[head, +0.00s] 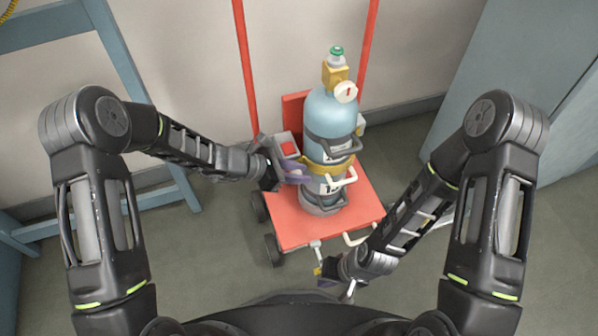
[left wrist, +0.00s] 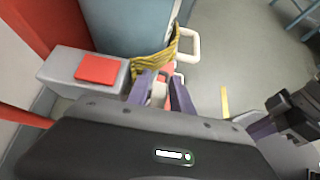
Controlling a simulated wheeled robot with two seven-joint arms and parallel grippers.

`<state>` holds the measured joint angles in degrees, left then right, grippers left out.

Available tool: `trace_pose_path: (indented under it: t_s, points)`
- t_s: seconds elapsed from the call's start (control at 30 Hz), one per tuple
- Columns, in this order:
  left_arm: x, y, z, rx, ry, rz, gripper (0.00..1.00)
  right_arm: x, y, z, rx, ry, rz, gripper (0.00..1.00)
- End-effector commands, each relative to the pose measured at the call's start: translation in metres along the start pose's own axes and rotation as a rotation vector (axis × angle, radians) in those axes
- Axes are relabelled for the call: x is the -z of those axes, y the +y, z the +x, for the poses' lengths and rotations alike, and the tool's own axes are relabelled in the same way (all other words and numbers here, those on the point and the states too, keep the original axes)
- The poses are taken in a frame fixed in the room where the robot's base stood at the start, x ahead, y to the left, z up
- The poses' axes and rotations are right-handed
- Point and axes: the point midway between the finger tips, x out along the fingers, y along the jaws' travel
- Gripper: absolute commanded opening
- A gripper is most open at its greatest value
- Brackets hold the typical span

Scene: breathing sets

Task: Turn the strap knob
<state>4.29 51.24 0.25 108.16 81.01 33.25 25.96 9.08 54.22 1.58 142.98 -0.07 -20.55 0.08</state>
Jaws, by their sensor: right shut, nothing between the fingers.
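The blue cylinder (head: 330,118) stands upright on the red cart (head: 292,228), with a yellow strap (head: 318,166) around its body. The yellow and black strap (left wrist: 153,68) also shows in the left wrist view. My left gripper (head: 291,172) is at the left side of the cylinder, at the strap. In the left wrist view its purple fingers (left wrist: 163,86) are apart, with a small pale part (left wrist: 158,95) between them, perhaps the strap knob. I cannot tell if they touch it. My right gripper (head: 322,277) is shut and empty, low by the cart's front edge.
A grey box with a red top (head: 289,150) sits beside the cylinder, close to my left gripper. A gauge (head: 345,92) and green valve (head: 337,51) top the cylinder. Red posts (head: 243,60) stand behind. A blue frame (head: 130,75) is at left, a blue-grey cabinet (head: 520,70) at right.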

Motion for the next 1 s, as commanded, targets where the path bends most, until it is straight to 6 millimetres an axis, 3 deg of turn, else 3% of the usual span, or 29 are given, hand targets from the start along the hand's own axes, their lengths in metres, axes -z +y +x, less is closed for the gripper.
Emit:
trace_pose_path:
  t_s: [0.13, 0.47, 1.0]
  points:
    - [0.0, 0.0, 0.0, 0.001, 0.0, 0.0, 0.4, 0.0, 0.0, 0.0, 0.0, 0.0, 0.0, 0.0]
    - [0.0, 0.0, -0.004, 0.0, 0.0, 0.0, 0.4, 0.0, -0.001, -0.001, 0.0, 0.0, 0.0, 0.0]
    - [-0.001, 0.0, -0.075, 0.0, 0.0, 0.0, 0.4, 0.0, -0.007, -0.018, 0.0, 0.0, -0.002, 0.0]
